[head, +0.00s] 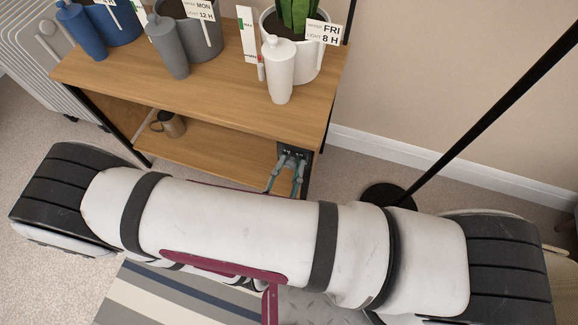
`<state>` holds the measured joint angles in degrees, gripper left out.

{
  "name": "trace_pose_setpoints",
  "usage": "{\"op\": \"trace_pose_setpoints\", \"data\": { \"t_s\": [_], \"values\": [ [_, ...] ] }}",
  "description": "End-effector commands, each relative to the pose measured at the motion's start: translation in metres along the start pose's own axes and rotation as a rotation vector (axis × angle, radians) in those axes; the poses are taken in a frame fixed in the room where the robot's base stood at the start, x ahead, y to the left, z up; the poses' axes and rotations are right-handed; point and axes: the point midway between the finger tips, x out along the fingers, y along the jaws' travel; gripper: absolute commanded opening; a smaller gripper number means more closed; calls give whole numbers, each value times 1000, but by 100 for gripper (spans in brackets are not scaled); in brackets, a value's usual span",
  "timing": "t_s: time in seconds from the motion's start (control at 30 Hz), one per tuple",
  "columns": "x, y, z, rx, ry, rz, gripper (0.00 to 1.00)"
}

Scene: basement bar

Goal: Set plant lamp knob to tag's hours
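A small dark control box (295,153) sits at the right end of the shelf, below the top board. Light marks show on it, but its knob and setting are too small to make out. My gripper (291,163) is right at the box, its two teal fingers pointing at it with a gap between the tips. I cannot tell whether they touch or hold a knob. A white tag (323,33) reading "FRI" and "LIGHT 8 H" stands in the white pot (315,62) with a green plant. Another tag (201,9) reads "MON" and "12 H" at the grey pot (205,42).
A white bottle (279,72), a grey bottle (168,47) and a blue bottle (82,32) stand on the wooden shelf unit (220,92). A mug (172,124) is on its lower board. A black pole (480,110) rises at right. My arm hides much of the floor.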

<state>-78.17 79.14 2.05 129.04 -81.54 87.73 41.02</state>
Motion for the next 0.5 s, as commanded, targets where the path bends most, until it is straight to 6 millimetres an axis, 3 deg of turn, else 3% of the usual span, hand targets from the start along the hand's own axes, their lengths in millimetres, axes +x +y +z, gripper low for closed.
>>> {"op": "trace_pose_setpoints", "data": {
  "t_s": [0.5],
  "values": [
    [0,0,0,93,0,1,0]
  ]
}}
